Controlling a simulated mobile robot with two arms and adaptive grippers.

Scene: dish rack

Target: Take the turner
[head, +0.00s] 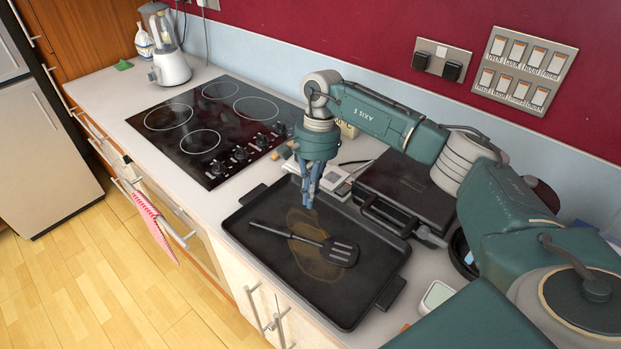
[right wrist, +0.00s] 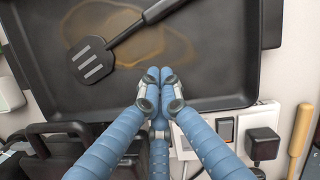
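The black turner (head: 341,252) lies flat in a large dark tray (head: 245,248) with a brownish stain, its slotted head to the right and its handle to the left. In the right wrist view the turner's head (right wrist: 90,60) is at upper left and its handle runs off the top edge. My right gripper (head: 308,200) points down over the tray's back part, behind the turner and apart from it. In the right wrist view its blue fingers (right wrist: 160,76) meet at the tips with nothing between them. My left gripper is in no view.
A black closed grill (head: 400,190) stands right behind the tray. The hob (head: 210,125) lies to the left, with a blender (head: 170,60) beyond it. A charger (right wrist: 262,143) and a wooden-handled item (right wrist: 299,130) lie by the tray's back edge. A small white container (head: 437,296) is at the right.

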